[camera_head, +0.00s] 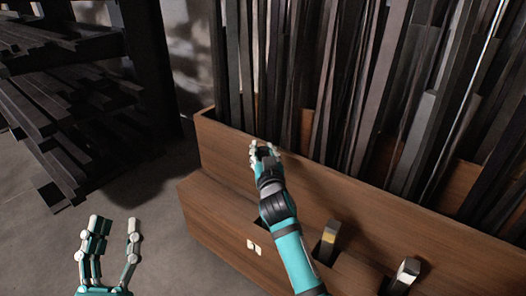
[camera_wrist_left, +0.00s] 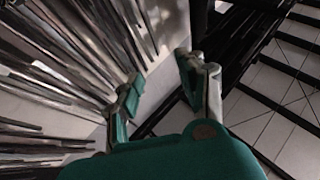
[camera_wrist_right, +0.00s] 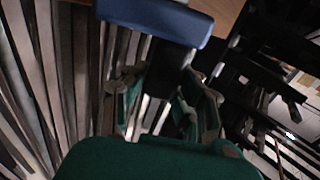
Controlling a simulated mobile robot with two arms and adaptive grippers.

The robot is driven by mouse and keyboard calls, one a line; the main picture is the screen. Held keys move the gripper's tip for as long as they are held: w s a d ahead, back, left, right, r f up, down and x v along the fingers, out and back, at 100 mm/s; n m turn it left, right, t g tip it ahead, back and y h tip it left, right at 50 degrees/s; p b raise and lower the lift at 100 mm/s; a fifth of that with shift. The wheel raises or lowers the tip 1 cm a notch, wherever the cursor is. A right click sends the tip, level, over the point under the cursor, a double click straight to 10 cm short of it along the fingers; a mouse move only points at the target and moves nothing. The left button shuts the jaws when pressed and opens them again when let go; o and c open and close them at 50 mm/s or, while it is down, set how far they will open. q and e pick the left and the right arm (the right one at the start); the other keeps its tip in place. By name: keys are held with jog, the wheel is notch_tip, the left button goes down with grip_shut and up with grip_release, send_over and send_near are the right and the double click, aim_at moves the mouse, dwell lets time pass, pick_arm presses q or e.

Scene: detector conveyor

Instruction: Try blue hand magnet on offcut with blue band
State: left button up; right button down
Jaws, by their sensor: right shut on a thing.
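My right gripper (camera_head: 264,148) is over the front edge of the wooden rack. In the right wrist view it (camera_wrist_right: 160,95) is shut on the dark stem of the hand magnet, whose blue block (camera_wrist_right: 160,18) sticks out beyond the fingers. In the head view the fingers mostly hide the magnet. My left gripper (camera_head: 115,225) is open and empty, low at the left, well away from the rack; it also shows open in the left wrist view (camera_wrist_left: 160,75). I cannot make out a blue band on any offcut.
The wooden rack (camera_head: 215,215) holds many long dark metal bars (camera_head: 345,80) upright behind its front board. A yellow-marked piece (camera_head: 328,243) and a pale-topped piece (camera_head: 408,270) stand in its lower step. A dark shelf (camera_head: 75,85) of bars stands left. The floor between is clear.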

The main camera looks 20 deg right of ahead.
jog(key=shift+r+p, duration=0.55)
jog(key=shift+r, duration=0.15)
pick_arm(q)
notch_tip(320, 180, down, 9)
jog(key=w+g+y+p, duration=0.1)
jog(key=w+g+y, duration=0.1)
jog(key=g, duration=0.3)
jog(key=shift+a+r+g, duration=0.15)
jog(key=shift+a+g, duration=0.15)
jog(key=shift+a, duration=0.1)
pick_arm(e)
jog(key=shift+r, duration=0.45)
